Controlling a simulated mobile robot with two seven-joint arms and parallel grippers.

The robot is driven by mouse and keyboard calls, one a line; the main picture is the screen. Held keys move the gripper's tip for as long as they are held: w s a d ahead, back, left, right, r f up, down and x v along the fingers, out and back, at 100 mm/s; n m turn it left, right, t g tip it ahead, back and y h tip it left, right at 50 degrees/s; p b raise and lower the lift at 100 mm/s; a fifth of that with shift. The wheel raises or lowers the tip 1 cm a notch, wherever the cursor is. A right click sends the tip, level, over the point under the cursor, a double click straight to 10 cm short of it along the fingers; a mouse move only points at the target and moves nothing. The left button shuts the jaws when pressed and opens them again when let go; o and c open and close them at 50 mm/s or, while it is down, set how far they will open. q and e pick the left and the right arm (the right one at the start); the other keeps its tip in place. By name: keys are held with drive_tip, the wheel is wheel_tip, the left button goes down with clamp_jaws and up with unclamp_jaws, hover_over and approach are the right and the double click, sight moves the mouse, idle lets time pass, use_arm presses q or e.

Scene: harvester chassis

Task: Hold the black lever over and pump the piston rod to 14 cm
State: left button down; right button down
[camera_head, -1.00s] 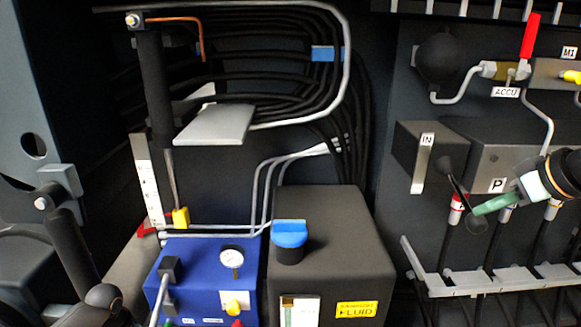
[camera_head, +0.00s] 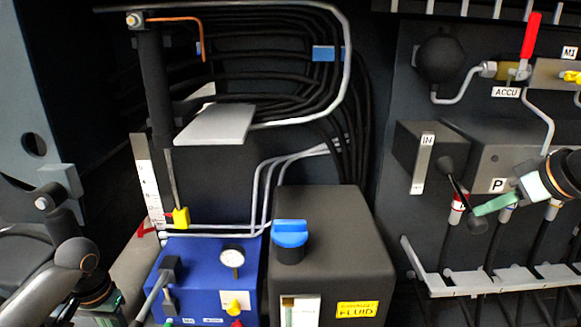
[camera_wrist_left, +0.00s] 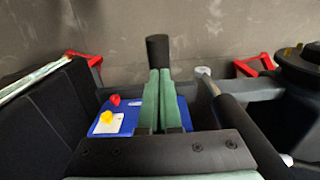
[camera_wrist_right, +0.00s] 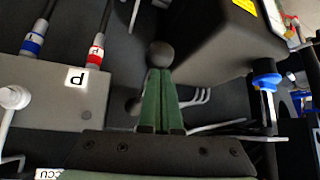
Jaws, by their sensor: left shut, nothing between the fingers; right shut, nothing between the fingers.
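In the right wrist view the knob (camera_wrist_right: 162,53) sits just beyond the tips (camera_wrist_right: 160,75). The thin piston rod (camera_head: 171,180) hangs from the black cylinder (camera_head: 155,80) to a yellow block (camera_head: 181,217) beside a white scale (camera_head: 147,185). My left gripper is at the lower left of the head view, tips hidden. In the left wrist view it is shut (camera_wrist_left: 160,75), a black grip (camera_wrist_left: 157,50) just past its tips.
The blue pump box (camera_head: 205,280) carries a gauge (camera_head: 232,257) and a grey handle (camera_head: 150,296). A black fluid tank (camera_head: 335,235) with a blue cap (camera_head: 289,234) stands to its right. A hose rail (camera_head: 480,278) runs below the right gripper.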

idle(0.4)
wheel_tip(320, 180, up, 8)
drive_tip(key=shift+f, duration=0.25)
idle(0.3)
drive_tip(key=v, duration=1.2)
idle(1.1)
